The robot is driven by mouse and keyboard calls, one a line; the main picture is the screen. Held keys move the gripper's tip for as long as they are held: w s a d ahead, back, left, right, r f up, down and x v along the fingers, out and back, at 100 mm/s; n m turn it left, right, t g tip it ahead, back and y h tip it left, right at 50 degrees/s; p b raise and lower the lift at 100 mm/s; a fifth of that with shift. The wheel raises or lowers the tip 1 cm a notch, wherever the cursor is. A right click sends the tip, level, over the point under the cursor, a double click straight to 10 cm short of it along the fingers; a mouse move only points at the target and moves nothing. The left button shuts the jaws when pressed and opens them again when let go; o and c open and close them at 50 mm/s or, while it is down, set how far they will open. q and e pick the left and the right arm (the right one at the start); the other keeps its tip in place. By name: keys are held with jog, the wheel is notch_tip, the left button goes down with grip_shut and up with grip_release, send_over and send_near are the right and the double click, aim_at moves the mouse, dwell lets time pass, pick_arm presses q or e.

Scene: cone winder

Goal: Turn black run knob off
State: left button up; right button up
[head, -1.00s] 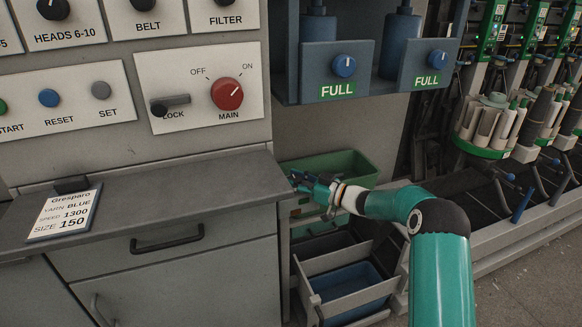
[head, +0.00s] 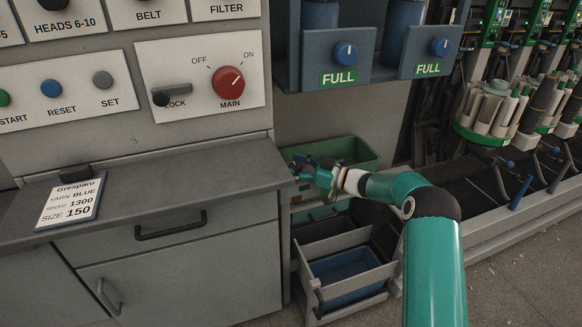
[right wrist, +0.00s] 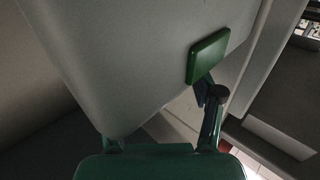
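No knob labelled run shows in the head view. A black knob (head: 53,4) sits above the HEADS 6-10 label, cut by the top edge. The BELT and FILTER knobs are out of the picture. My right gripper (head: 300,168) is low beside the grey counter's right end, in front of a green bin and well below the knobs. Nothing shows held. My left gripper is not in view.
The red MAIN knob (head: 228,83) points toward ON, beside a black LOCK lever (head: 172,95). START, RESET and SET buttons are at left. The grey counter (head: 150,185) carries a Gresparo card (head: 70,203). A green bin (head: 360,153) and blue FULL boxes (head: 345,60) are at right.

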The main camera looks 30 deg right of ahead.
jog(key=shift+s+d+f, duration=0.1)
jog(key=shift+s, duration=0.1)
jog(key=v, duration=1.1)
jog(key=shift+s+d, duration=0.2)
jog(key=shift+s, duration=0.05)
jog(key=shift+f, duration=0.1)
